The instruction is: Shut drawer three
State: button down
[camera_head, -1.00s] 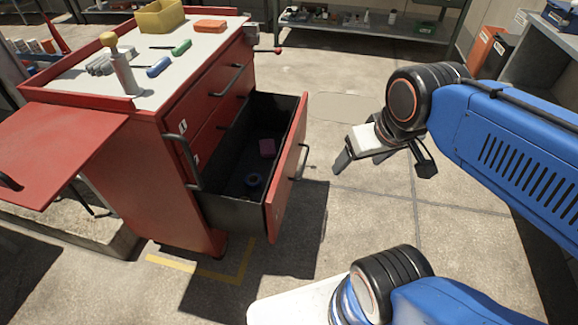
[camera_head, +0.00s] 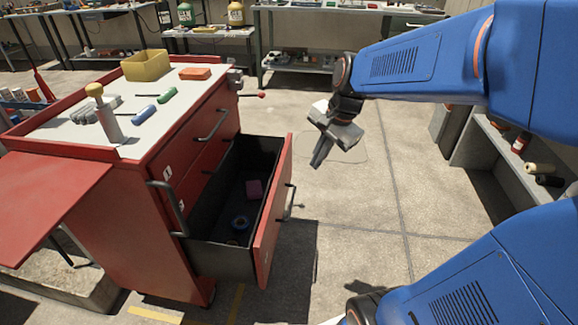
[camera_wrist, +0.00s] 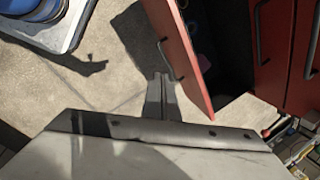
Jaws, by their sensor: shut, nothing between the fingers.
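The red cart's lowest drawer (camera_head: 272,215), which I take to be drawer three, is pulled far out. Its black inside holds a pink block (camera_head: 254,188) and a blue ring (camera_head: 240,222). A dark bar handle (camera_head: 287,203) is on the front panel. My gripper (camera_head: 318,160) is shut and empty, pointing down, beyond and right of the drawer front in the head view. In the wrist view the shut fingers (camera_wrist: 159,84) show beside the red drawer front (camera_wrist: 188,55) and its handle (camera_wrist: 167,60). Contact with the panel cannot be told.
The cart top (camera_head: 75,128) carries a yellow bin (camera_head: 146,66), an orange block (camera_head: 195,73) and small tools. The two drawers above look shut. A red side flap (camera_head: 45,200) sticks out left. Shelves stand right and benches behind. The floor right of the drawer is clear.

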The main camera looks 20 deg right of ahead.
jog(key=w+d+f+m+y, duration=0.1)
jog(key=w+d+f+m, duration=0.15)
jog(key=w+m, duration=0.3)
jog(key=w+d+f+m+y, duration=0.1)
jog(key=w+d+f+m, duration=0.15)
jog(key=w+m, duration=0.35)
jog(key=w+a+f, duration=0.6)
jog(key=f, duration=0.4)
jog(key=shift+a+f+n+g, duration=0.15)
jog(key=shift+a+n+g, duration=0.15)
jog(key=shift+n, duration=0.05)
jog(key=shift+w+a, duration=0.1)
jog(key=w+a, duration=0.4)
jog(key=a, duration=0.4)
jog(key=w+a, duration=0.5)
jog(key=a, duration=0.3)
jog(key=shift+w+a, duration=0.2)
jog(key=shift+w, duration=0.05)
